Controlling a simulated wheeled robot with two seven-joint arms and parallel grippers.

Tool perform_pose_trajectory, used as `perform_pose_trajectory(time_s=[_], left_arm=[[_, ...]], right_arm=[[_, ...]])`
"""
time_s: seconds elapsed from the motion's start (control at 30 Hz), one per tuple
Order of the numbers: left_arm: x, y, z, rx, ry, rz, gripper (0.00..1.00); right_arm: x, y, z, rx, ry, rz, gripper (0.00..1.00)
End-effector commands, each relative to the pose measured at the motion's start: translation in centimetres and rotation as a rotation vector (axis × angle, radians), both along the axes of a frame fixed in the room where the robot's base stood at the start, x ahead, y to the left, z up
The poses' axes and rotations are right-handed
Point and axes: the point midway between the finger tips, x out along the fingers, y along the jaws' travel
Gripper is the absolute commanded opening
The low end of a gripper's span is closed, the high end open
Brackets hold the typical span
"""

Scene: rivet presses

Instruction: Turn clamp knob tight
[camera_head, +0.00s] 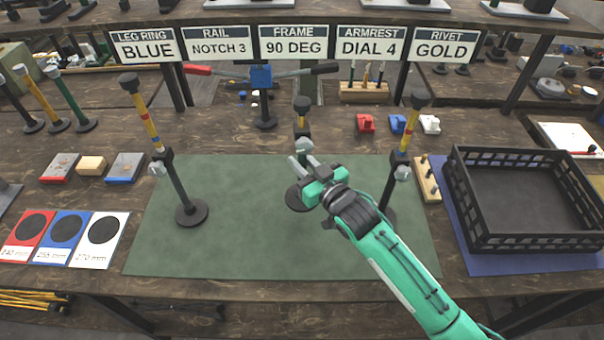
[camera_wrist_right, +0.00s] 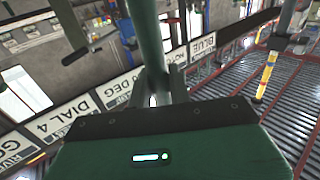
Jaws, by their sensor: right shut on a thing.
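Three upright posts with round dark bases stand on the green mat (camera_head: 240,245): a left post (camera_head: 181,190), a middle post (camera_head: 302,122) and a right post (camera_head: 404,140). Each has a pale grey clamp knob on its dark collar: the left knob (camera_head: 157,169), the middle knob (camera_head: 304,146) and the right knob (camera_head: 402,173). My right gripper (camera_head: 301,160) is at the middle post, shut on its clamp knob; the fingers partly hide the contact. In the right wrist view a dark post (camera_wrist_right: 147,40) rises beyond my fingers (camera_wrist_right: 155,88). My left gripper is out of view.
A black crate (camera_head: 522,242) stands on a blue mat at the right. A wooden peg block (camera_head: 428,180) is beside the right post. Coloured size cards (camera_head: 66,240) lie at the left. Signs (camera_head: 292,45) hang behind. The mat's front left is clear.

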Motion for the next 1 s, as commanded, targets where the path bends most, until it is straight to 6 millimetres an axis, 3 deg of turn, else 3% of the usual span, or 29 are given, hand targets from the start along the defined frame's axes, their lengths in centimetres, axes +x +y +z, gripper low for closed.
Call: perform_pose_trajectory(time_s=[0.1, 0.27, 0.6, 1.0], left_arm=[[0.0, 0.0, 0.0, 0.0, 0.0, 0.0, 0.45], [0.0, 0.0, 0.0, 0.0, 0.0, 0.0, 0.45], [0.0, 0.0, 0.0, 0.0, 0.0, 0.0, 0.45], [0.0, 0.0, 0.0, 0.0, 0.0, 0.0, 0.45]], right_arm=[[0.0, 0.0, 2.7, 0.004, -0.005, 0.001, 0.0], [0.0, 0.0, 4.0, 0.002, -0.001, 0.0, 0.0], [0.0, 0.0, -2.3, 0.0, 0.001, 0.0, 0.0], [0.0, 0.0, -3.9, 0.001, 0.0, 0.001, 0.0]])
